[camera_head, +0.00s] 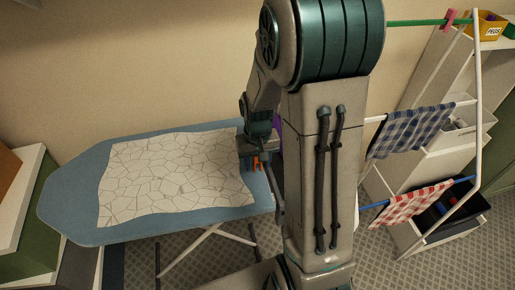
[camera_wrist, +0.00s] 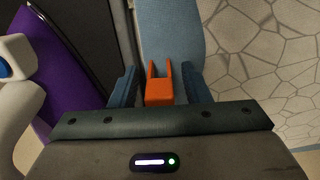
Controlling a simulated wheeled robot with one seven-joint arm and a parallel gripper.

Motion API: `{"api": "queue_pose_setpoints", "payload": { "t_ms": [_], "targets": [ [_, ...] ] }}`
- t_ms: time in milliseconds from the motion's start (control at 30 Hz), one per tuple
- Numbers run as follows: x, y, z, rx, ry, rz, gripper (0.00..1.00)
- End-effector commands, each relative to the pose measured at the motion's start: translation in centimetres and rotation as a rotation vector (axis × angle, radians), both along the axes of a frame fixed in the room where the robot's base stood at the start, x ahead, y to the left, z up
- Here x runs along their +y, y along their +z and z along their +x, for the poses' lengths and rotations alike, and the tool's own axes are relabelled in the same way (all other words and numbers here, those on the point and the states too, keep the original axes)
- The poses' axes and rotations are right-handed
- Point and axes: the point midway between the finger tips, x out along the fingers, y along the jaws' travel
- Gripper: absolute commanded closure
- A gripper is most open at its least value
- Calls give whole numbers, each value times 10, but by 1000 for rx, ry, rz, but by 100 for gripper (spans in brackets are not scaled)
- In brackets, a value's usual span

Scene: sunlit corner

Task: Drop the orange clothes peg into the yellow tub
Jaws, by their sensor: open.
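The orange clothes peg (camera_head: 257,164) shows at the right end of the blue ironing board (camera_head: 70,190), partly hidden by my arm. In the wrist view the orange peg (camera_wrist: 160,93) lies between my gripper's two fingers (camera_wrist: 159,84), its two prongs pointing away from the palm. A gap shows on each side of it, so my gripper is open around it and not gripping. In the head view my gripper (camera_head: 258,148) is over the board's edge, mostly hidden. The yellow tub (camera_head: 488,29), labelled PEGS, stands on top of the white shelf at the upper right, with small things in it.
A white patterned cloth (camera_head: 170,175) covers much of the board. A purple object (camera_wrist: 65,105) and a white item (camera_wrist: 15,105) lie left of the gripper in the wrist view. A drying rack with a blue checked cloth (camera_head: 412,130) and red checked cloth (camera_head: 415,203) stands before the shelf.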

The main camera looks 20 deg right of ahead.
Motion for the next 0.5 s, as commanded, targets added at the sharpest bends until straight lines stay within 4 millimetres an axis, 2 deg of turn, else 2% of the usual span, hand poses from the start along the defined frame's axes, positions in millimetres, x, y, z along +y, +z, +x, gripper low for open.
{"api": "queue_pose_setpoints", "payload": {
  "t_ms": [500],
  "targets": [
    [0,100,1,-7,0,-1,57]
  ]
}}
